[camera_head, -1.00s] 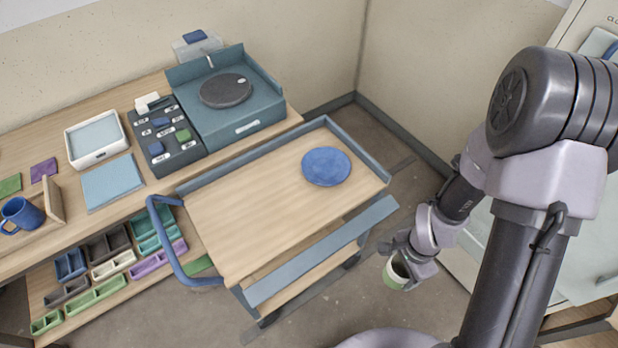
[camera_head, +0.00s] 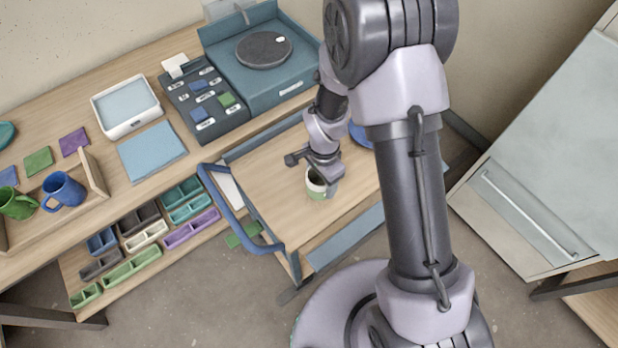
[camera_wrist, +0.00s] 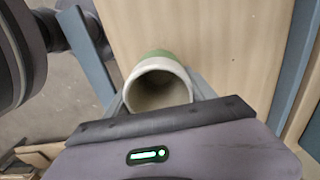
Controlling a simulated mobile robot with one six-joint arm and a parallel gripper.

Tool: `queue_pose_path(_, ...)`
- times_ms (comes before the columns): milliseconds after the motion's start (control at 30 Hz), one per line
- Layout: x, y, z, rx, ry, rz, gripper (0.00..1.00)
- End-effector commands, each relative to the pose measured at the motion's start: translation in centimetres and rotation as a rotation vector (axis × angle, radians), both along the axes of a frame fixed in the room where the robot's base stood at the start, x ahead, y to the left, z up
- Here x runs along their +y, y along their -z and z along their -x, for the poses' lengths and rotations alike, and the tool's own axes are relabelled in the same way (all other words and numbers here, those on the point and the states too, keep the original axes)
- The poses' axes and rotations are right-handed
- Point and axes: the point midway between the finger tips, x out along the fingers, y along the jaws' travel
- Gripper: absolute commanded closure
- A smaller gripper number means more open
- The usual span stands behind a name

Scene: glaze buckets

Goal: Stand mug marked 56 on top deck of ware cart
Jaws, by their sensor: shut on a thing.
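My gripper (camera_head: 318,176) is shut on a mug (camera_head: 317,188) with a pale upper part and a green lower part. In the head view the mug is over the wooden top deck of the ware cart (camera_head: 276,196), near its front edge. In the wrist view the mug (camera_wrist: 158,84) shows its open mouth towards the camera, between the fingers, with the deck (camera_wrist: 215,35) beyond it. I cannot tell whether the mug touches the deck. No number can be read on the mug.
A blue disc (camera_head: 360,133) lies on the deck, partly hidden by my arm. The cart's blue handle (camera_head: 228,208) is at its left. A blue mug (camera_head: 64,191) and a green mug (camera_head: 17,203) stand in a wooden tray on the bench at left. Clear deck lies around the held mug.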

Motion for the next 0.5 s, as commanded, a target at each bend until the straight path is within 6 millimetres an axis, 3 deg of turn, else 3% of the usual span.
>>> queue_pose_path(167, 3.0, 0.5, -2.1, -0.001, 0.000, -0.001, 0.93)
queue_pose_path(267, 3.3, 1.4, -2.2, 0.002, 0.001, 0.000, 0.93)
queue_pose_path(400, 3.2, 4.0, -2.2, 0.002, 0.001, 0.000, 0.93)
queue_pose_path(500, 3.2, 4.0, -2.3, 0.000, 0.001, 0.000, 0.93)
